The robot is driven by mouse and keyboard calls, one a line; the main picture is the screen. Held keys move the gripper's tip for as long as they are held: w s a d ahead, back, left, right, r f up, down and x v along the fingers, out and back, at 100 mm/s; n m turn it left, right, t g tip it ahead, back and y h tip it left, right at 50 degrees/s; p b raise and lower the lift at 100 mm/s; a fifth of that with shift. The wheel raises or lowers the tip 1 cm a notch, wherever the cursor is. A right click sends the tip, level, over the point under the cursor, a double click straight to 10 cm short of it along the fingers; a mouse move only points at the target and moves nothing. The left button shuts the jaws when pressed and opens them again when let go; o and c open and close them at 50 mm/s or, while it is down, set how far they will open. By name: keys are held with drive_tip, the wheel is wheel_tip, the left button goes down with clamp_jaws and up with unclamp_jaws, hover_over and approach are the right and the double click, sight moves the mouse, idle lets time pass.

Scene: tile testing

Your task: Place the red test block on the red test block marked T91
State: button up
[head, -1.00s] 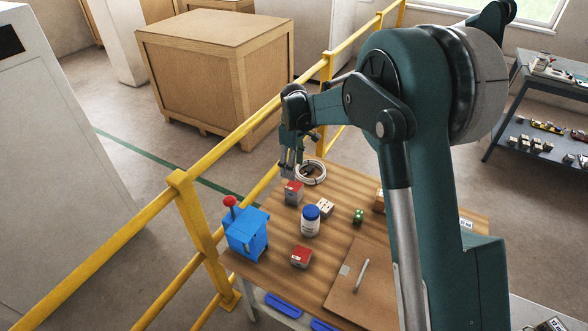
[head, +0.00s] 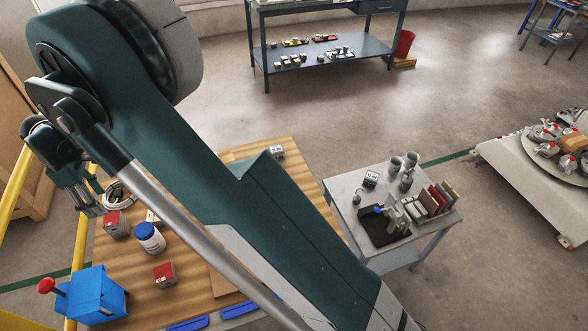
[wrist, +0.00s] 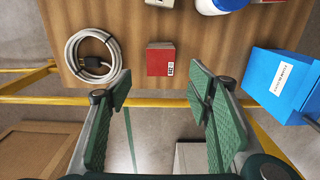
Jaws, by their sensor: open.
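One red-topped test block (head: 117,222) with grey sides sits on the wooden table near the cable coil. In the wrist view this block (wrist: 160,60) shows a red face and a small white label, too small to read. A second red-topped block (head: 165,273) sits nearer the table's front, beyond the white jar. I cannot tell which is marked T91. My gripper (head: 88,205) is open and empty beside the first block. In the wrist view its spread fingers (wrist: 160,86) lie below the block in the picture, with the block apart from them and centred between their tips.
A coiled cable (wrist: 93,55) lies left of the block in the wrist view. A white jar with a blue lid (head: 149,237) stands between the two blocks. A blue box (head: 92,297) with a red knob is at the table edge. A yellow rail (head: 78,255) runs alongside.

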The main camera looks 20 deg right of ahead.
drive_tip(key=s+d+r+m+t, duration=0.1)
drive_tip(key=s+d+r+m, duration=0.15)
drive_tip(key=d+r, duration=0.75)
drive_tip(key=s+d+r+m+t+y, duration=0.1)
drive_tip(key=d+r+m, duration=0.3)
drive_tip(key=d, duration=1)
drive_tip(key=s+d+r+m+t, duration=0.1)
drive_tip(key=d+r+m, duration=0.1)
drive_tip(key=d+r, duration=0.85)
drive_tip(key=s+d+f+m+t, duration=0.1)
drive_tip(key=s+d+m, duration=0.3)
drive_tip(key=s+d, duration=0.9)
drive_tip(key=s+d+f+m+t+h, duration=0.1)
drive_tip(key=s+d+m, duration=0.4)
drive_tip(key=s+d, duration=0.7)
drive_tip(key=d+f+t, duration=0.1)
drive_tip(key=d+t, duration=0.1)
drive_tip(key=d, duration=0.2)
drive_tip(key=shift+s+f, duration=0.2)
drive_tip(key=shift+s, duration=0.2)
